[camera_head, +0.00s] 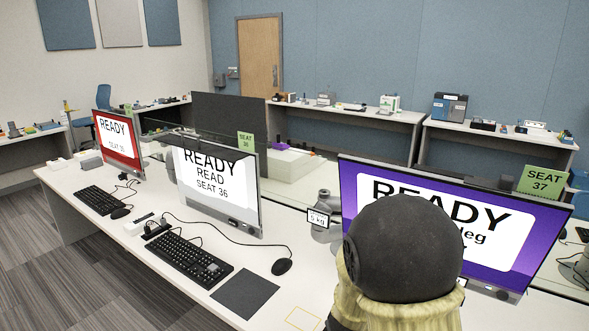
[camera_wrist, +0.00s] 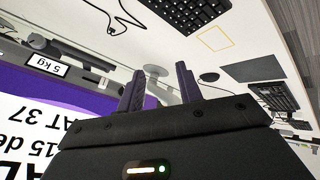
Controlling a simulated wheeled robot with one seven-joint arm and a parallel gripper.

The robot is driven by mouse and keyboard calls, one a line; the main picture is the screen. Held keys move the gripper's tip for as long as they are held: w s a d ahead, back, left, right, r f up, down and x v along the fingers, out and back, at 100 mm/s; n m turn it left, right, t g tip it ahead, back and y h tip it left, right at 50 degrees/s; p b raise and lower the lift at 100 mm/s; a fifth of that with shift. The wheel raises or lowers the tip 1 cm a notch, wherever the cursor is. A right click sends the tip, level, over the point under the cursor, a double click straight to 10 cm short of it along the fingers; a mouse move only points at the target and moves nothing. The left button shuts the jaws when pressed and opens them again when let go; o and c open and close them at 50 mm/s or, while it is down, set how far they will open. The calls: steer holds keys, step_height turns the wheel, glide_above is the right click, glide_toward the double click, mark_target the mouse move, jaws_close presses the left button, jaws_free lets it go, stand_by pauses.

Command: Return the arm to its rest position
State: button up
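My gripper (camera_wrist: 160,75) shows in the wrist view with its two dark fingers apart and nothing between them. The wrist view is turned nearly upside down. A purple monitor (camera_wrist: 90,88) marked SEAT 37 is close at its left, and the white desk top (camera_wrist: 275,45) lies beyond the fingers. In the head view I cannot make out my gripper. A large dark rounded part of my arm (camera_head: 405,250), pale yellow below, fills the lower right and hides part of the purple monitor (camera_head: 525,230).
Around the arm stand a white-screened monitor (camera_head: 215,188), a keyboard (camera_head: 180,260), a mouse (camera_head: 282,266), a dark mat (camera_head: 246,292) and a grey stand with a 5 kg tag (camera_head: 318,218). A red-screened monitor (camera_head: 117,142) is farther left. Open carpet (camera_head: 50,260) lies at the left.

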steer(key=s+r+m+g+y+p, duration=0.1)
steer(key=s+r, duration=0.3)
steer(key=s, duration=0.4)
steer(key=s+r+m+g+y+p, duration=0.1)
steer(key=s+r+g, duration=0.3)
steer(key=s, duration=0.4)
steer(key=shift+d+m+y+p, duration=0.4)
steer(key=shift+d+m+p, duration=0.05)
steer(key=shift+m+p, duration=0.25)
steer(key=shift+w, duration=0.1)
stand_by(1.3)
